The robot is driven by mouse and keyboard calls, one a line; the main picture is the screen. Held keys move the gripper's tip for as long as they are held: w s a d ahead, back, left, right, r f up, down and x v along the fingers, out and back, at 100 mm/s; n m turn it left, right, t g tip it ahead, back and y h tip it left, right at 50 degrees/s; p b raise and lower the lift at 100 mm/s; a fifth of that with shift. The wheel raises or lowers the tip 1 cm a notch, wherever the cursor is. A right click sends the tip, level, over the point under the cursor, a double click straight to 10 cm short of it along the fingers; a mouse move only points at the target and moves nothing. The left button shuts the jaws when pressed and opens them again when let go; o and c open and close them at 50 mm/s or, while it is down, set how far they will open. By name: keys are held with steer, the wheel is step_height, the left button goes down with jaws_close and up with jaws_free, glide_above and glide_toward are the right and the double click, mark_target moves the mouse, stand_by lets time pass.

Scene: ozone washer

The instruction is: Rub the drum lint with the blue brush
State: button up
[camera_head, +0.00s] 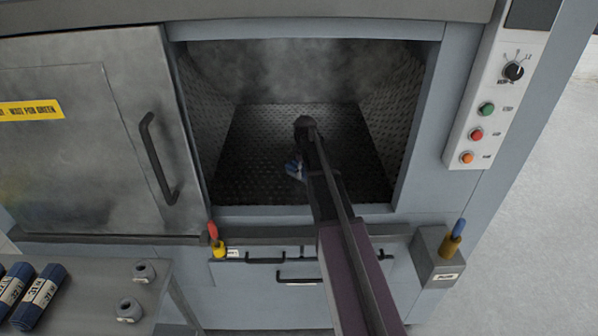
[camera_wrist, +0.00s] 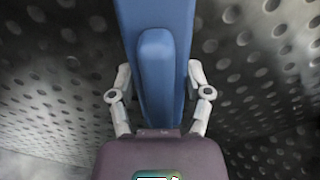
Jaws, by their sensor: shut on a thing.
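My arm reaches through the open doorway into the drum (camera_head: 262,135). My gripper (camera_wrist: 159,88) is shut on a long blue object that appears to be the blue brush (camera_wrist: 158,60), one finger on each side of it. In the head view a small blue and light patch at my gripper (camera_head: 295,170) shows inside the drum, low and near the middle. The brush's bristles are hidden. Grey hazy patches show on the drum's back; I cannot tell whether they are lint. Perforated metal walls surround the brush in the wrist view.
The sliding door (camera_head: 90,140) stands to the left of the opening. A red-handled tool (camera_head: 212,231) sits in a yellow holder by the sill. A blue-tipped tool (camera_head: 459,228) stands on a grey box at right. A control panel (camera_head: 490,120) is at upper right. A side table (camera_head: 90,285) holds blue rolls.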

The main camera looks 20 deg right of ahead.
steer(key=shift+s+d, duration=0.1)
steer(key=shift+d, duration=0.25)
steer(key=shift+d, duration=0.1)
steer(key=shift+s+d, duration=0.25)
steer(key=shift+d, duration=0.6)
steer(key=shift+s+d, duration=0.25)
steer(key=shift+d, duration=0.6)
steer(key=shift+d, duration=0.1)
steer(key=shift+s+d+f, duration=0.1)
steer(key=shift+s+d, duration=0.25)
steer(key=shift+d, duration=0.5)
steer(key=shift+s+d, duration=0.3)
steer(key=shift+d, duration=0.5)
steer(key=shift+w, duration=0.1)
